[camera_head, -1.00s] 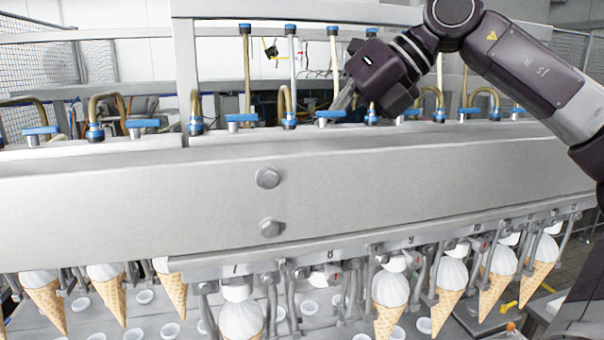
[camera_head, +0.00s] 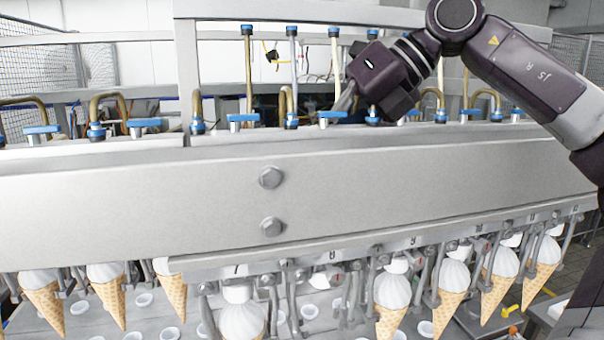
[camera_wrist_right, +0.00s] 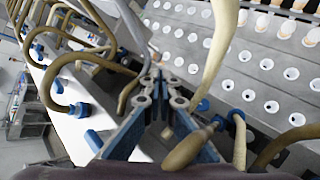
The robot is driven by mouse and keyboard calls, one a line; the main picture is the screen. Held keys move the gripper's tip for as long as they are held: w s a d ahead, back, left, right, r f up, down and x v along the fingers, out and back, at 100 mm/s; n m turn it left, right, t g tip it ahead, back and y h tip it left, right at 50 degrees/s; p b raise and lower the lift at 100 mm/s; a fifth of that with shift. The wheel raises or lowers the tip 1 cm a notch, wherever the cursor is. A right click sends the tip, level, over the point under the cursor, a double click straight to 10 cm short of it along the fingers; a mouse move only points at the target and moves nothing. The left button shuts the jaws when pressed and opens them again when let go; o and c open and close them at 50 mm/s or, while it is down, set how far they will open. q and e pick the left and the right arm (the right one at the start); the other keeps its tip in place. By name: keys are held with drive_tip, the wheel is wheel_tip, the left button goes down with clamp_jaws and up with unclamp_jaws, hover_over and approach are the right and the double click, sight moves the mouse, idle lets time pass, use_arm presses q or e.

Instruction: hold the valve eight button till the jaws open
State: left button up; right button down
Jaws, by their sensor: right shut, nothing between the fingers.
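The valve eight (camera_head: 332,117) has a blue top and stands on the steel beam, above the label 8 (camera_head: 331,255). My right gripper (camera_head: 346,102) is shut and empty, its fingertips at the valve's top; I cannot tell whether they press it. In the right wrist view, the shut fingers (camera_wrist_right: 160,90) fill the middle, and the spot under their tips is hidden. Below label 8, the jaws (camera_head: 340,290) hold no cone; a white piece (camera_head: 322,279) shows there. I cannot tell how far these jaws are open. My left gripper is out of view.
Blue-topped valves and brown hoses (camera_head: 247,75) line the beam (camera_head: 400,165) on both sides of my gripper. Topped cones hang under neighbouring stations, such as the cone (camera_head: 392,300) under nine. A tray with white-rimmed holes (camera_wrist_right: 265,63) lies below.

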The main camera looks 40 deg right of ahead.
drive_tip(key=shift+a+f+g+b, duration=0.15)
drive_tip(key=shift+f+b, duration=0.1)
drive_tip(key=shift+f, duration=0.45)
drive_tip(key=shift+a+f+g+b, duration=0.1)
drive_tip(key=shift+f+g+b, duration=0.1)
drive_tip(key=shift+f, duration=0.45)
idle(0.5)
drive_tip(key=shift+r, duration=0.2)
idle(2.4)
drive_tip(key=shift+d+r+p, duration=0.1)
drive_tip(key=shift+r+p, duration=0.5)
drive_tip(key=shift+p, duration=0.05)
drive_tip(key=r+p, duration=0.1)
drive_tip(key=s+r+p, duration=0.1)
drive_tip(key=r, duration=0.1)
drive_tip(key=r+p, duration=0.1)
drive_tip(key=shift+s+d+r, duration=0.15)
drive_tip(key=shift+d+r, duration=0.15)
drive_tip(key=shift+r, duration=0.1)
drive_tip(key=shift+w+a, duration=0.1)
drive_tip(key=shift+w, duration=0.3)
drive_tip(key=shift+s, duration=0.15)
